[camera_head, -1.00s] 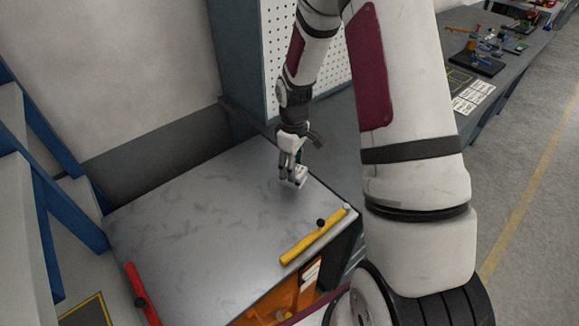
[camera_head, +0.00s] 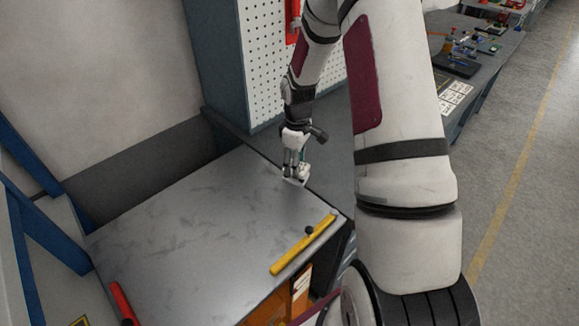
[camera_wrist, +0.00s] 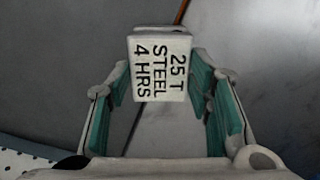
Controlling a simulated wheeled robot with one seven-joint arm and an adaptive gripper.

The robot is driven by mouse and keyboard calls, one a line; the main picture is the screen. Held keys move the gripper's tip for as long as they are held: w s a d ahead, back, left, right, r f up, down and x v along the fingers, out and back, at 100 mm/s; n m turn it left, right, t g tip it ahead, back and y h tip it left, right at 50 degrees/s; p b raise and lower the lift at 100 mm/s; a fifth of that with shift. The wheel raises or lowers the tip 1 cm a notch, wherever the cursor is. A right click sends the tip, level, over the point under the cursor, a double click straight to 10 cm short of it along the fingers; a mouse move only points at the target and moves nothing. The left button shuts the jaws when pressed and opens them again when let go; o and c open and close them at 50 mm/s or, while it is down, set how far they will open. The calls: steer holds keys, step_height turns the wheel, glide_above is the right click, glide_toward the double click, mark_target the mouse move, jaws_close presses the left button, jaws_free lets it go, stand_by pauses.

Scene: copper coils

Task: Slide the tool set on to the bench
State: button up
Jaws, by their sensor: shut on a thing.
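A white block (camera_wrist: 160,68) with the black print "25 T STEEL 4 HRS" sits between the teal-padded fingers of my gripper (camera_wrist: 160,98) in the wrist view. In the head view my gripper (camera_head: 297,172) is shut on this block, low over the right edge of a grey mottled top (camera_head: 190,220). I cannot tell whether the block touches the surface. A blue-grey bench top (camera_head: 335,160) borders that edge on the right, with a dark seam between them. Whether the block is the tool set or part of it is unclear.
A yellow bar (camera_head: 300,246) with a black knob lies on the near right edge of the mottled top. A red bar (camera_head: 122,303) is at its left. A pegboard cabinet (camera_head: 225,60) stands behind. The middle of the top is clear.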

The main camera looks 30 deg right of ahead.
steer(key=shift+w+d+b, duration=0.3)
steer(key=shift+d+b, duration=0.05)
steer(key=shift+d, duration=1.95)
steer(key=shift+w+d+b, duration=0.25)
steer(key=shift+d+b, duration=0.1)
steer(key=shift+d, duration=1.95)
steer(key=shift+w+d+b, duration=0.3)
steer(key=shift+d+b, duration=0.05)
steer(key=shift+d, duration=1.95)
steer(key=o, duration=1.2)
steer(key=shift+r, duration=0.1)
step_height(320, 180, up, 5)
steer(key=shift+f+p, duration=0.1)
steer(key=shift+p, duration=0.9)
